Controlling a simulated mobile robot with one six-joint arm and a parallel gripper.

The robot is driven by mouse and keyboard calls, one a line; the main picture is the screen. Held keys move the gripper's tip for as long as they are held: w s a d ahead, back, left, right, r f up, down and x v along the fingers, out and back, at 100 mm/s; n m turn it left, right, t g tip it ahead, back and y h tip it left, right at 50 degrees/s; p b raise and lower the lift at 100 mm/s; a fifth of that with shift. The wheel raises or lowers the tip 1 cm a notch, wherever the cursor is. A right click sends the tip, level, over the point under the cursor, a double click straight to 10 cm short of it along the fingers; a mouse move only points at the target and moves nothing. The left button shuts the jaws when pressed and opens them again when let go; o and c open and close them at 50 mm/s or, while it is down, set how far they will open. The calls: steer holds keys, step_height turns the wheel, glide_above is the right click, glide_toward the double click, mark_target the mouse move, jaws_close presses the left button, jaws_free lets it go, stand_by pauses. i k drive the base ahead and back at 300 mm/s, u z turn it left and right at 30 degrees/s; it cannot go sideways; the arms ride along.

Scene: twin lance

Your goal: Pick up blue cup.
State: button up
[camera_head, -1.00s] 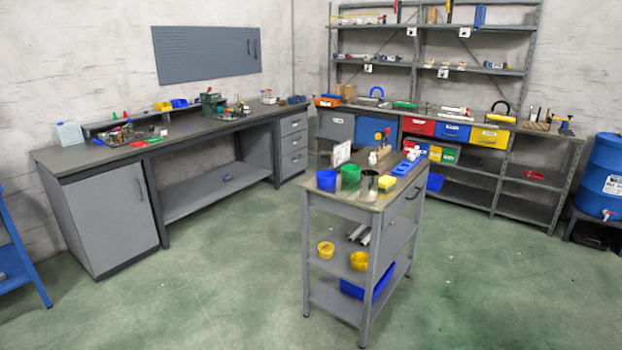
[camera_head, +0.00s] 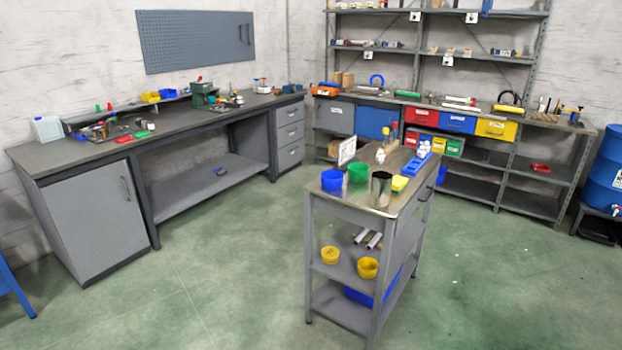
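The blue cup (camera_head: 332,181) stands on the near left corner of the top of a grey metal cart (camera_head: 341,206). A green cup (camera_head: 358,172) stands just behind it to the right. A dark metal cup (camera_head: 381,188) stands to its right, near the cart's front edge. My gripper is not in view.
A yellow block (camera_head: 400,183) and a blue rack (camera_head: 418,163) are also on the cart top. A white sign (camera_head: 347,150) stands behind the cups. Yellow bowls (camera_head: 368,267) sit on the middle shelf. A long workbench (camera_head: 60,158) runs along the left wall. Green floor (camera_head: 230,270) is clear.

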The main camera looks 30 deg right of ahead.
mark_target(332, 181)
steer(key=u, duration=0.5)
steer(key=i, duration=1.35)
steer(key=u, duration=0.25)
